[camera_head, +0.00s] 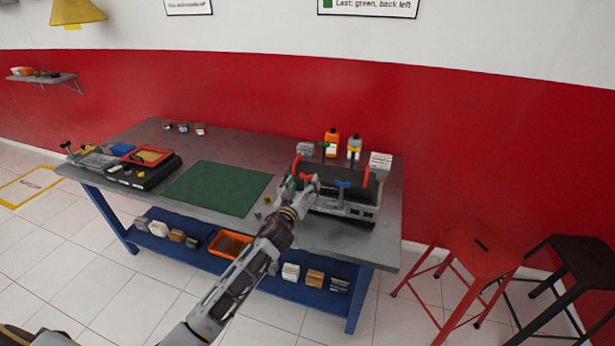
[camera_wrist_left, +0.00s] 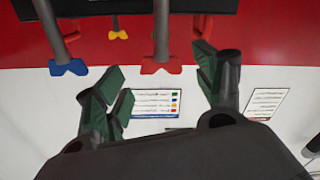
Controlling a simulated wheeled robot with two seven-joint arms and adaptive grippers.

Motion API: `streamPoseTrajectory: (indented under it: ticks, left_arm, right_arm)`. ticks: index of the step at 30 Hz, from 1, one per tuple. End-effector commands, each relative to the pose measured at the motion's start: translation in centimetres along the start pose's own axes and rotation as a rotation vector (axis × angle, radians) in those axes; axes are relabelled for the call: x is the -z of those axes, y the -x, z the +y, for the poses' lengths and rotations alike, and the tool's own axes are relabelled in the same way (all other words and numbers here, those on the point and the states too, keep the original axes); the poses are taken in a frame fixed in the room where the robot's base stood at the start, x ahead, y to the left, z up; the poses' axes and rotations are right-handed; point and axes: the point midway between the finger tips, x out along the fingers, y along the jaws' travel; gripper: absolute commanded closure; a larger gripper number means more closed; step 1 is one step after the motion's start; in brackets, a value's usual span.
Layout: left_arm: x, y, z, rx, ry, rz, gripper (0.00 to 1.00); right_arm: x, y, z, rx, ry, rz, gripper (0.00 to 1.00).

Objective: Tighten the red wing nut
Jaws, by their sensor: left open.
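The red wing nut (camera_wrist_left: 162,66) sits on the end of a grey stud in the left wrist view, between the spread fingers of my left gripper (camera_wrist_left: 160,78). The gripper is open, and I see no finger touching the nut. A blue wing nut (camera_wrist_left: 68,68) is to its left and a yellow wing nut (camera_wrist_left: 118,34) is farther off. In the head view my left gripper (camera_head: 300,184) is at the left end of the engine trainer (camera_head: 350,212) and partly hides it. The blue wing nut (camera_head: 343,184) shows there too. My right gripper is not in view.
The trainer stands on the right of the workbench (camera_head: 140,135), with red handles (camera_head: 366,171) at its ends. Two bottles (camera_head: 331,143) stand behind it. A green mat (camera_head: 217,188) lies clear at left. A tray unit (camera_head: 145,170) is farther left. Stools (camera_head: 478,250) stand at right.

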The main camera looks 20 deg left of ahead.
Motion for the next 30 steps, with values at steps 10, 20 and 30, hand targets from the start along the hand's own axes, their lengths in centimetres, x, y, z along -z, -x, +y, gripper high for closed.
streamPoseTrajectory:
  ticks: [10,20,30]
  left_arm:
    - [0.0,-2.8,0.0,0.0,0.0,0.0,0.3]
    - [0.0,-4.4,0.0,0.0,0.001,0.0,0.3]
    - [0.0,-4.5,0.0,0.0,0.001,0.0,0.3]
  right_arm:
    - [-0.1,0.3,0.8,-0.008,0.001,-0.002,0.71]
    - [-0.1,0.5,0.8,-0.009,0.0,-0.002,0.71]
    - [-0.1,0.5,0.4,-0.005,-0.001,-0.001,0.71]
